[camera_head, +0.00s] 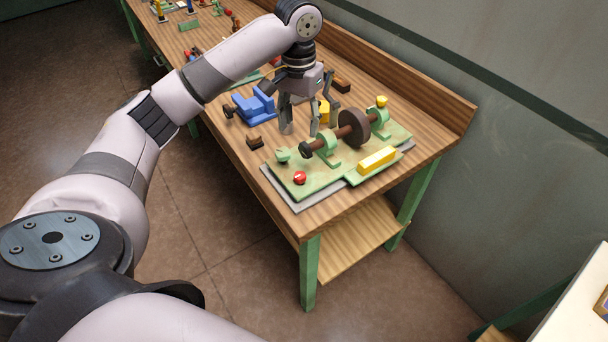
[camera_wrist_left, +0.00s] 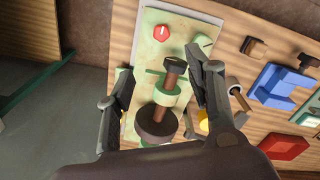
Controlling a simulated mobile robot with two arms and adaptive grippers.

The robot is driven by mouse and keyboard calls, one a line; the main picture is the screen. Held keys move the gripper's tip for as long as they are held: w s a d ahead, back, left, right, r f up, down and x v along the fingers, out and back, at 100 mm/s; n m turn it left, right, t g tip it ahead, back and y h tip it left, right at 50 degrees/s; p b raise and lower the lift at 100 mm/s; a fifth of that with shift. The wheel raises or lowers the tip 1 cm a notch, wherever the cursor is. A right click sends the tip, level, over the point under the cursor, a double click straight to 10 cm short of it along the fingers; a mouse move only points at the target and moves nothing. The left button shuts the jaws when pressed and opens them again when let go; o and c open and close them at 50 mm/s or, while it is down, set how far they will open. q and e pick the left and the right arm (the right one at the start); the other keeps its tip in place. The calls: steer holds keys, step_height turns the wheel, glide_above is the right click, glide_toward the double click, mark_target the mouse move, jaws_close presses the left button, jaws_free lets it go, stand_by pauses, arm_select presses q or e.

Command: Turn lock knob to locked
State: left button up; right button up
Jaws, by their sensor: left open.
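A red round knob (camera_head: 299,178) with a white mark sits near the front left corner of the green machine plate (camera_head: 300,192). It also shows at the top of the left wrist view (camera_wrist_left: 162,33), its pale mark running roughly along the picture's height. I cannot tell whether this is the locked position. My left gripper (camera_head: 301,132) is open and empty above the back left side of the plate, apart from the knob. In the left wrist view its fingers (camera_wrist_left: 158,65) spread on both sides of the brown shaft (camera_wrist_left: 172,66). My right gripper is not in view.
A brown drum (camera_head: 353,127) on its shaft stands in green supports on the plate. A yellow block (camera_head: 377,160) lies at the plate's right. A blue vise-like piece (camera_head: 256,106) and small brown block (camera_head: 255,142) are to the left. A wall stands behind the wooden bench.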

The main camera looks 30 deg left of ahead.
mark_target(300, 175)
arm_select(q)
step_height(300, 175, down, 16)
steer(key=shift+a+r+p, duration=0.1)
steer(key=shift+a+p, duration=0.05)
steer(key=shift+p, duration=1.1)
steer(key=shift+f, duration=0.7)
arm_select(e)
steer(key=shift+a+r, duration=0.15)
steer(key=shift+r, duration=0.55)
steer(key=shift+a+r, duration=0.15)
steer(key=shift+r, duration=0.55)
arm_select(q)
steer(key=shift+c, duration=0.4)
